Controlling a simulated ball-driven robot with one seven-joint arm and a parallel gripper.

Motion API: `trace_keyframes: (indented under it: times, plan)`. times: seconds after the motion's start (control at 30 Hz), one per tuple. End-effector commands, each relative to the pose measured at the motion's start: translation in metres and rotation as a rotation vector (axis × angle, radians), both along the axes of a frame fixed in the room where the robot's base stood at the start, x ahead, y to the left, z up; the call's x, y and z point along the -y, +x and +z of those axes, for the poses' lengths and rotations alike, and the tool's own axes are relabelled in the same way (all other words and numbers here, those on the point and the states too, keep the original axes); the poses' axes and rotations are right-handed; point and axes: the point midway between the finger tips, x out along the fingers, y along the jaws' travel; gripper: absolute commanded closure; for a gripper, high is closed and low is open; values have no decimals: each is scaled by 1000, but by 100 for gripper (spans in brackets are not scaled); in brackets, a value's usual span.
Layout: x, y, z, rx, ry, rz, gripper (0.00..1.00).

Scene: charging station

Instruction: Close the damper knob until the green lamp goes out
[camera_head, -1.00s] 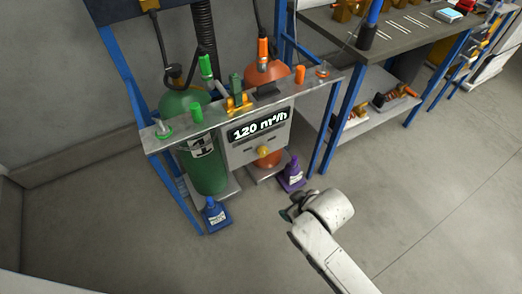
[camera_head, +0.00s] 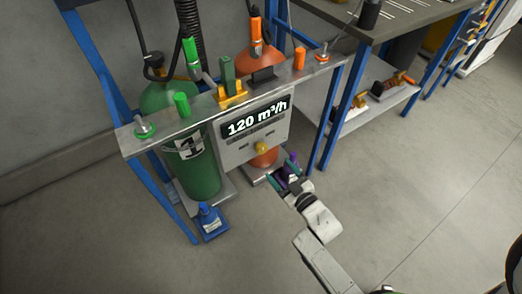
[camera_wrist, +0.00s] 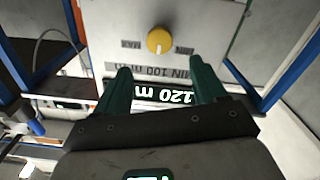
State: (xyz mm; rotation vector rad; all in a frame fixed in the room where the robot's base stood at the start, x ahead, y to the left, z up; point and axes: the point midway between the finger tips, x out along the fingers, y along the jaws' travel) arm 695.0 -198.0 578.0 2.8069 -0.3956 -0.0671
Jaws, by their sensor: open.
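The yellow damper knob (camera_head: 262,147) sits on the front of a grey panel (camera_head: 228,150) with a "120 m³/h" display (camera_head: 257,116). My gripper (camera_head: 283,168) is open and empty, below and right of the knob. In the wrist view its two green fingers (camera_wrist: 160,66) point towards the panel, apart from the knob. I cannot pick out a lit green lamp; a green-ringed metal fitting (camera_head: 144,129) is at the bench's left end.
A green cylinder (camera_head: 196,175) stands under the bench, left of the panel. Blue posts (camera_head: 339,118) flank the bench.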

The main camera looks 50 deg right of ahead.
Motion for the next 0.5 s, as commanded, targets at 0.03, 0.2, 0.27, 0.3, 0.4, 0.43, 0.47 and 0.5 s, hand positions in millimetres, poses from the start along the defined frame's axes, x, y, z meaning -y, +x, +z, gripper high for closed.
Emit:
trace_keyframes:
  times: [0.03, 0.2, 0.27, 0.3, 0.4, 0.43, 0.47, 0.5]
  plan:
    - [1, 3, 0, 6, -3, 1, 29]
    - [7, 23, 1, 7, -3, 0, 29]
    - [10, 33, 1, 6, -3, 0, 29]
    - [12, 41, 1, 8, -3, 1, 29]
    - [17, 59, 1, 6, -3, 1, 29]
    - [19, 64, 1, 6, -2, 0, 29]
    - [20, 69, 0, 5, -1, 0, 29]
    - [22, 75, 1, 6, -2, 0, 29]
